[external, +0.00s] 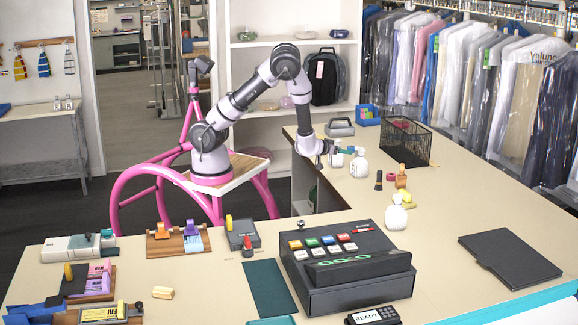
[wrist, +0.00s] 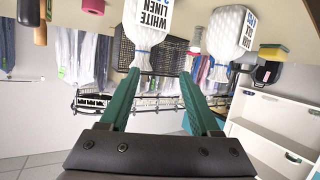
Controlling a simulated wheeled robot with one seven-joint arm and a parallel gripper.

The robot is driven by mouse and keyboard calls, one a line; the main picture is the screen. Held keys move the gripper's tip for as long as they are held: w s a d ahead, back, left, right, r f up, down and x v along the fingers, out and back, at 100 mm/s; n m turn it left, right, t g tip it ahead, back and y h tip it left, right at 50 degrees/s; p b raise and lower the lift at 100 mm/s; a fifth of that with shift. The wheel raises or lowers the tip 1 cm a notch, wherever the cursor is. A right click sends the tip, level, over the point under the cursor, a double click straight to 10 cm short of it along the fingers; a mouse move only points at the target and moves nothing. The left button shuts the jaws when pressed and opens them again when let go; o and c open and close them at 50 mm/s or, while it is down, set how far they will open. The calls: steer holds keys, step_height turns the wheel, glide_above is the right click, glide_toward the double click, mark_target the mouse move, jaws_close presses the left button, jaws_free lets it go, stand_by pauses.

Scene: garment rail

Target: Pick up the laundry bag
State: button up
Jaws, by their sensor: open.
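White tied laundry bags stand on the counter in the external view: one bag (external: 360,165) just right of my gripper (external: 327,150), another (external: 396,217) nearer the camera. A small white item beside my gripper is partly hidden by it. In the wrist view, which looks upside down, a bag labelled "WHITE LINEN" (wrist: 150,30) lies ahead, between the lines of my green-padded fingers (wrist: 158,78). A second labelled bag (wrist: 228,38) is to its right. My gripper is open, with nothing held between the fingers. I cannot tell surely which external bag matches which label.
A black mesh basket (external: 403,142), a brush (external: 379,181) and an amber bottle (external: 401,177) stand near the bags. A black cash register (external: 345,268) is in front. Garments (external: 490,90) hang behind. The counter right of the bags has clear room.

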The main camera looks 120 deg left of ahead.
mark_target(337, 142)
steer(key=s+a+g+y, duration=0.1)
steer(key=s+a, duration=0.1)
steer(key=a, duration=0.1)
steer(key=s+a+n+g+y, duration=0.1)
steer(key=s+a+y, duration=0.1)
steer(key=s+a, duration=0.1)
steer(key=s+a+f+y, duration=0.1)
steer(key=s+a, duration=0.2)
steer(key=a, duration=0.2)
steer(key=shift+a+f+n+g+y, duration=0.1)
steer(key=shift+a+n+g+y, duration=0.05)
steer(key=shift+n+g+y, duration=0.2)
steer(key=a, duration=0.5)
steer(key=shift+w+a+f, duration=0.1)
steer(key=shift+f, duration=0.15)
jaws_close()
stand_by(0.6)
